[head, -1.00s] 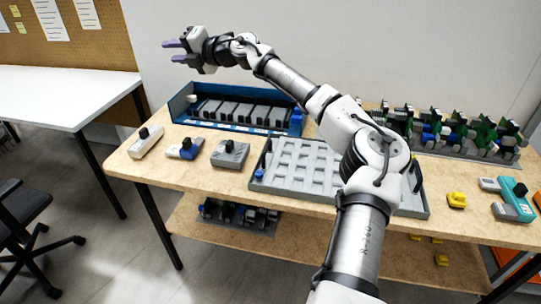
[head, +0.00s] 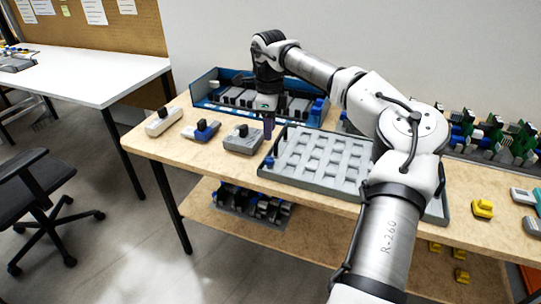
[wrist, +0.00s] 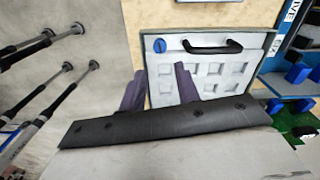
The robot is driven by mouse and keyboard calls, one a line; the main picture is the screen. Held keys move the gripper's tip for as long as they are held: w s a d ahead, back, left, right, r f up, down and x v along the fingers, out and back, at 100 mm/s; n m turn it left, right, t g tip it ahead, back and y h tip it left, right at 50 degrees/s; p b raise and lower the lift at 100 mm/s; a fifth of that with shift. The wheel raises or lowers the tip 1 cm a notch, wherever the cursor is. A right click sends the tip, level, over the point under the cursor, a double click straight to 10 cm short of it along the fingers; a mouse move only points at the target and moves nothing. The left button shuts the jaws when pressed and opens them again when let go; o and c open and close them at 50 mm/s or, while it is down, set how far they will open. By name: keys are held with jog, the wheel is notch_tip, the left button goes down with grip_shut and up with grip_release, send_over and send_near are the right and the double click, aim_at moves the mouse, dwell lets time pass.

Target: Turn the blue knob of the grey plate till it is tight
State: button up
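The grey plate (head: 318,158) is a wide tray with rows of square pockets, lying on the wooden table. Its blue knob (head: 268,162) is at the front left corner. In the wrist view the grey plate (wrist: 235,45) shows at the top centre, with the round blue knob (wrist: 159,45) beside a black handle (wrist: 197,46). My gripper (head: 278,120) points down above the plate's left part. Its purple fingers are apart and empty in the wrist view (wrist: 160,90), short of the knob and not touching it. My arm hides the plate's right part in the head view.
A blue bin (head: 205,96) with dark parts stands behind the plate. A white unit (head: 163,122), a unit with a blue top (head: 201,131) and a grey unit (head: 242,140) stand to the left. Yellow pieces (head: 483,209) lie right. The table's front edge is close to the knob.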

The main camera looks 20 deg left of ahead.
aim_at(269, 159)
notch_tip(269, 159, down, 10)
jog(key=shift+f+p, duration=0.1)
jog(key=shift+p, duration=0.45)
